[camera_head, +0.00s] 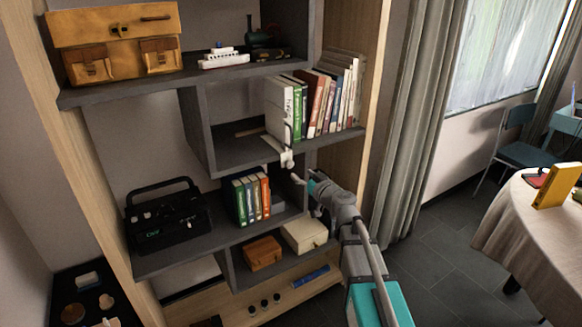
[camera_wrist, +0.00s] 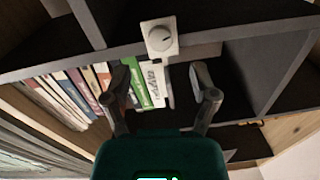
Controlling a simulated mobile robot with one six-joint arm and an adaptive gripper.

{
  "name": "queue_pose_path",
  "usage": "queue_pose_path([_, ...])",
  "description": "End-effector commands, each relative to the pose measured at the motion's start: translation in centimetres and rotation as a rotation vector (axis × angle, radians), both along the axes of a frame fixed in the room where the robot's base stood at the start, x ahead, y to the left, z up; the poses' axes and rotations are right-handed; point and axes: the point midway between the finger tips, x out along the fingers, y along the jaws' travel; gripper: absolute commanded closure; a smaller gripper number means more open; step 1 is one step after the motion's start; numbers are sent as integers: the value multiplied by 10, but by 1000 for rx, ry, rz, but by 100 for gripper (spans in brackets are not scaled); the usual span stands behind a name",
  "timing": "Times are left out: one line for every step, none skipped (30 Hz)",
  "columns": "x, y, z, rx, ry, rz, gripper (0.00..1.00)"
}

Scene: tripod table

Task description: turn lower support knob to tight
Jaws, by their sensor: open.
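The support knob is a round light dial on a white square plate (camera_wrist: 159,38), at the top middle of the wrist view, with a dark slanted mark across it. In the head view, the small white fitting (camera_head: 287,158) sits at the front edge of the middle shelf, below the white book. My gripper (camera_wrist: 160,80) is open and empty, its two fingers apart on either side below the plate in the wrist view. In the head view my gripper (camera_head: 304,181) is just below and right of the fitting, apart from it. The knob's setting cannot be read.
A row of upright books (camera_head: 318,103) stands on the middle shelf behind the fitting. Lower down are more books (camera_head: 250,198), a black radio (camera_head: 165,218) and two boxes. A curtain (camera_head: 412,120) hangs at the right. Grey floor (camera_head: 430,270) is clear before the round table.

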Motion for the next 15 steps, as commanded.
queue_pose_path([10,5,0,0,0,1,24])
queue_pose_path([14,8,0,0,0,1,24])
queue_pose_path([19,12,0,0,0,1,24])
queue_pose_path([23,14,0,0,0,1,24])
queue_pose_path([27,17,0,0,0,1,24])
queue_pose_path([31,20,0,0,0,1,24])
queue_pose_path([34,22,0,0,0,1,24])
queue_pose_path([37,24,0,0,0,1,24])
queue_pose_path([41,27,0,0,0,1,24])
queue_pose_path([44,28,0,0,0,1,24])
queue_pose_path([46,30,0,0,0,1,24])
queue_pose_path([49,32,0,0,0,1,24])
queue_pose_path([50,33,0,0,0,1,24])
queue_pose_path([52,35,0,0,0,0,24])
queue_pose_path([53,36,0,0,0,0,24])
